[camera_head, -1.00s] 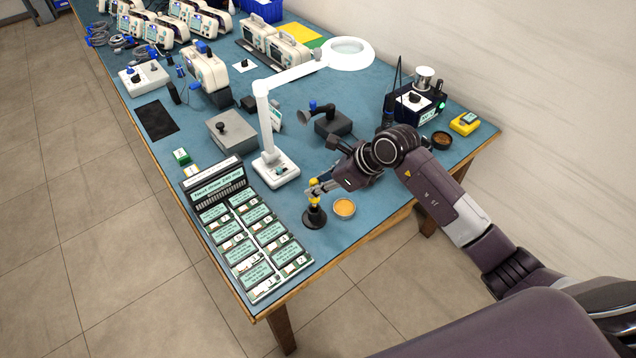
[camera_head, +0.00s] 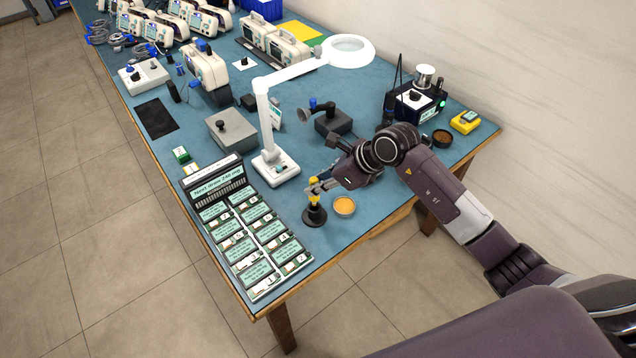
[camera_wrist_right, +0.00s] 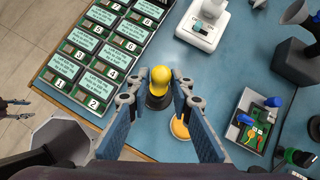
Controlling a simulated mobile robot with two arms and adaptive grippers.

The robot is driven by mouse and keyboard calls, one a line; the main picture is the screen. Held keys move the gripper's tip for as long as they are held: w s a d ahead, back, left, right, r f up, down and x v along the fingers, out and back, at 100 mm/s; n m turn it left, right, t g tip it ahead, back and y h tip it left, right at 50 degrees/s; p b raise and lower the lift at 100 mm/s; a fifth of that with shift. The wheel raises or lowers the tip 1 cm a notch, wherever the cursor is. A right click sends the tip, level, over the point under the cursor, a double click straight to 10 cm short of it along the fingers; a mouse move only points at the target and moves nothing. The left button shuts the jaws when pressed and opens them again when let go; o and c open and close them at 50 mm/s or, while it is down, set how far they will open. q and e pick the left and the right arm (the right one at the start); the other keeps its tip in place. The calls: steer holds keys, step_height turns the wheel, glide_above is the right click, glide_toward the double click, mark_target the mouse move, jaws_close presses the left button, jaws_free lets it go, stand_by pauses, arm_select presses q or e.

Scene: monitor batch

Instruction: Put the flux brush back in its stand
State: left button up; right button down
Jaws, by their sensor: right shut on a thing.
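The flux brush (camera_head: 315,199) shows as an upright yellow handle at the front of the bench. Its rounded yellow top (camera_wrist_right: 160,76) shows in the wrist view. The black stand (camera_head: 314,216) is directly below it, and its dark base also shows in the wrist view (camera_wrist_right: 158,102). My right gripper (camera_head: 318,186) is shut on the upper part of the brush, one finger on each side. The brush's lower end is hidden, so I cannot tell how deep it sits in the stand. At the wrist view's left edge, what looks like my left gripper (camera_wrist_right: 18,108) is over the floor, too small to read.
A round tin of amber flux (camera_head: 344,207) stands just right of the stand. A rack of labelled cards (camera_head: 222,172) lies to the left. The magnifier lamp base (camera_head: 275,168) and a grey box (camera_head: 231,130) are behind. The bench's front edge is close.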

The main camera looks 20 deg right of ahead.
mark_target(318, 199)
steer(key=shift+f, duration=0.15)
steer(key=shift+f+b, duration=1.15)
steer(key=shift+f, duration=0.1)
steer(key=shift+f, duration=0.2)
steer(key=shift+f+b, duration=0.5)
steer(key=shift+b, duration=0.15)
steer(key=c, duration=1.6)
jaws_free()
